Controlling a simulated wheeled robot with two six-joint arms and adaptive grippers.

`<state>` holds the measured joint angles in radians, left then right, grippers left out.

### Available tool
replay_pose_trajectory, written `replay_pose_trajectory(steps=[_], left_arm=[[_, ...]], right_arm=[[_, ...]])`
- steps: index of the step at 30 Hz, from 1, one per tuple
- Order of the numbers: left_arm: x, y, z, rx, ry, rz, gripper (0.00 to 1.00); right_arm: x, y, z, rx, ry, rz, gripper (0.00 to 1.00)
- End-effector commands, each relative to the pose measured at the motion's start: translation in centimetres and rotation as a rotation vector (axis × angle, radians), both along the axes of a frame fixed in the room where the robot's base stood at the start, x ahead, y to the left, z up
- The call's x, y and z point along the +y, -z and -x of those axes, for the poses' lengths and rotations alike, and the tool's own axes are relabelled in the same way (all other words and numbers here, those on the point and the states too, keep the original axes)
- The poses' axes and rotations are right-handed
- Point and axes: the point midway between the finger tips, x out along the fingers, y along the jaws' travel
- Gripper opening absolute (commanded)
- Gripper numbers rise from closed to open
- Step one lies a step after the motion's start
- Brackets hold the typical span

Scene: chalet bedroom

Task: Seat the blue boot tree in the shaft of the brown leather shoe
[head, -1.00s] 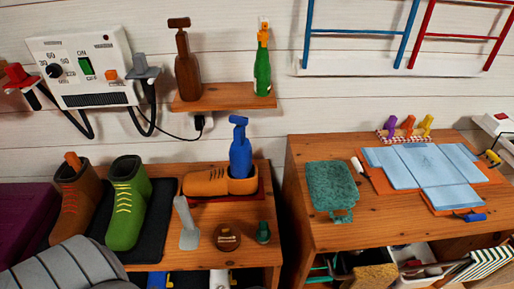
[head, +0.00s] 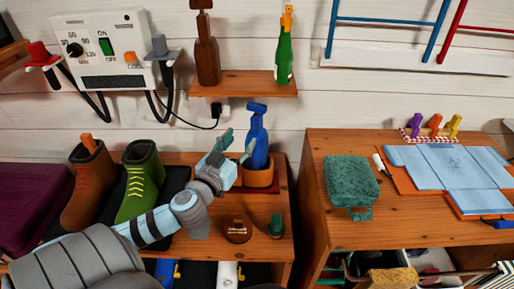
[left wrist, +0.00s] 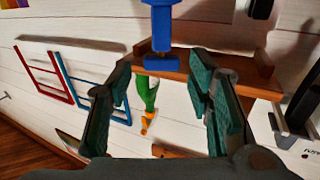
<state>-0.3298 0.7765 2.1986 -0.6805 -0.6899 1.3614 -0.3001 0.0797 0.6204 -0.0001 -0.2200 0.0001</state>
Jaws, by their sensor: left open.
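My left gripper (head: 238,147) is open just left of the boot tree's upper part, with nothing held. In the left wrist view the boot tree (left wrist: 162,35) hangs in from the top, picture turned over, with its handle end between and beyond the spread teal fingers of my left gripper (left wrist: 160,75). My right gripper is in neither view.
A brown boot (head: 88,190) and a green boot (head: 140,182) stand left of my arm. A second bench (head: 400,235) stands right.

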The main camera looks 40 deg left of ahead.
Motion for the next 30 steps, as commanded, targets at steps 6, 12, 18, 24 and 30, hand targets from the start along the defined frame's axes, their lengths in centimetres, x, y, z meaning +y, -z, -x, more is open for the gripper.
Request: replay_pose_trajectory(steps=[6, 12, 18, 24, 30], left_arm=[[1.5, 0.1, -5.5, -0.003, -0.006, 0.007, 0.47], [2.2, 0.4, -7.9, 0.001, -0.006, 0.005, 0.47], [3.2, 0.8, -11.5, 0.003, -0.006, 0.006, 0.47], [3.2, 0.8, -12.0, 0.004, -0.003, 0.004, 0.47], [3.2, 0.9, -11.9, 0.004, -0.004, 0.003, 0.21]], right_arm=[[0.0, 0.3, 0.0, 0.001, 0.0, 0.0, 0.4], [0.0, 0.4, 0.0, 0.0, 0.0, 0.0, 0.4], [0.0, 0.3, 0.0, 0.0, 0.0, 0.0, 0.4], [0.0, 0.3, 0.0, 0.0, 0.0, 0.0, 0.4], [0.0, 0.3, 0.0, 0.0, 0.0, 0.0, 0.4]])
